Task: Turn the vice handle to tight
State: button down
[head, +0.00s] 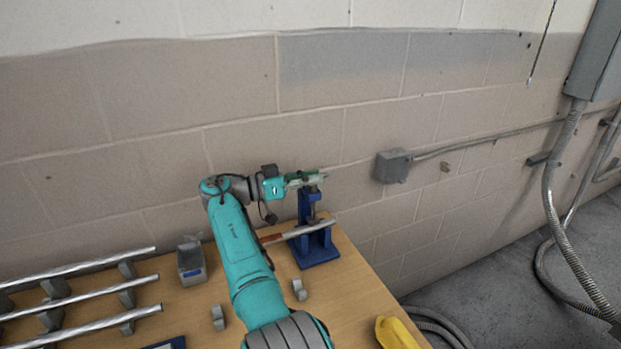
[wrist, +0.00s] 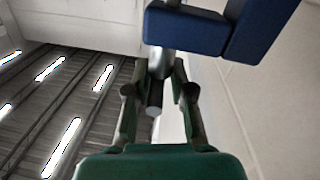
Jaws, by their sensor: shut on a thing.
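The blue vice (head: 312,246) stands on the table near its back right edge. A metal pipe with a reddish-brown left part (head: 318,229) lies across the vice. My gripper (head: 317,178) is at the top of the vice in the head view. In the wrist view, my gripper (wrist: 160,73) has its two fingers on either side of the grey vice handle (wrist: 154,104) and is shut on it. The handle is mostly hidden in the head view.
Several metal rods (head: 80,293) lie on grey supports at the left of the wooden table (head: 350,290). A grey block (head: 191,264) and small grey clips (head: 299,289) stand nearby. A yellow object (head: 395,333) is at the front right. The wall with a junction box (head: 393,166) is close behind.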

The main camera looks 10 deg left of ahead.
jog(key=shift+d+f+m+g, duration=0.2)
jog(key=shift+d+m+g, duration=0.05)
jog(key=shift+m+g, duration=0.05)
dwell(0.5)
jog(key=c, duration=1.2)
grip_release()
jog(key=shift+r, duration=0.1)
jog(key=shift+r, duration=0.15)
jog(key=shift+a+r, duration=0.1)
jog(key=shift+r, duration=0.2)
notch_tip(320, 180, up, 9)
jog(key=shift+r, duration=0.1)
